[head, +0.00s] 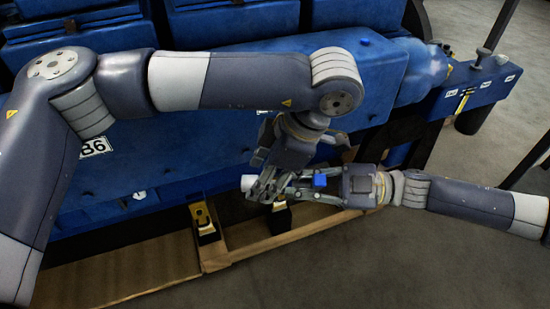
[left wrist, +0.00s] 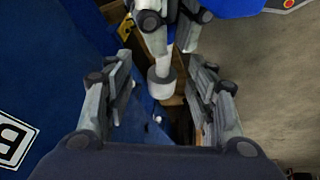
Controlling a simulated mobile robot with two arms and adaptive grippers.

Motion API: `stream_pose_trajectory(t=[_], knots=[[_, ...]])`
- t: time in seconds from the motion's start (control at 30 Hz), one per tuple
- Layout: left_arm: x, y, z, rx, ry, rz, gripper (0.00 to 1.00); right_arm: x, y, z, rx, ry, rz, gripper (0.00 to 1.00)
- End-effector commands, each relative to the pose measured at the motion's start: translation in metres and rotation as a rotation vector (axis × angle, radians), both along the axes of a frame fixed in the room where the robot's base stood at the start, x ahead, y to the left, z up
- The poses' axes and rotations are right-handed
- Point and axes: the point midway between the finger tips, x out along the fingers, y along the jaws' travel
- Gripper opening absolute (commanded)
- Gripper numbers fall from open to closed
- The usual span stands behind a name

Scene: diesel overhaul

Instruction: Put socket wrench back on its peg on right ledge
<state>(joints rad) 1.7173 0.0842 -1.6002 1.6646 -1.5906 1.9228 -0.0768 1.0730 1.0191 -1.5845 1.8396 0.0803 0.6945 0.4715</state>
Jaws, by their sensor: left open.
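A pale grey socket wrench (head: 248,183) sticks out from the tips of my right gripper (head: 282,187), in the lower middle of the head view. In the left wrist view the wrench's round end (left wrist: 162,86) and thin shaft show. The right gripper (left wrist: 175,18) appears closed around the shaft. My left gripper (head: 265,178) comes down from above, beside the right one. It is open, with the wrench end between its spread fingers and a gap visible on both sides. The blue right ledge (head: 432,112) with white labels is at the upper right of the head view.
The ledge carries an upright dark peg-like post (head: 483,58) and a yellow-and-black item (head: 463,101). The large blue engine (head: 150,195) fills the left and back. A wooden pallet frame (head: 235,258) lies below the grippers. Grey floor is open at the right.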

Motion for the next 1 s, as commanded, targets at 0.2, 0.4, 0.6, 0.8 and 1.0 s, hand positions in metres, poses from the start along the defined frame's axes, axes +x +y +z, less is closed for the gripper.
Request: stream_pose_trajectory(t=[0.2, 0.4, 0.6, 0.8, 1.0], knots=[[0.004, 0.009, -0.022, -0.001, 0.000, 0.000, 0.51, 0.000, 0.000, 0.001, 0.002, -0.001, 0.001, 0.00], [0.004, 0.010, -0.026, -0.002, -0.001, -0.001, 0.51, 0.000, 0.000, 0.001, 0.002, -0.001, 0.001, 0.00], [0.004, 0.010, -0.026, -0.001, 0.000, 0.000, 0.44, 0.000, 0.000, 0.001, 0.002, -0.001, 0.001, 0.00], [0.005, 0.010, -0.026, -0.001, -0.001, 0.000, 0.00, 0.000, 0.000, 0.001, 0.003, -0.001, 0.002, 0.00], [0.005, 0.010, -0.025, -0.001, -0.003, 0.001, 0.00, -0.001, 0.000, 0.001, 0.002, -0.001, 0.002, 0.38]])
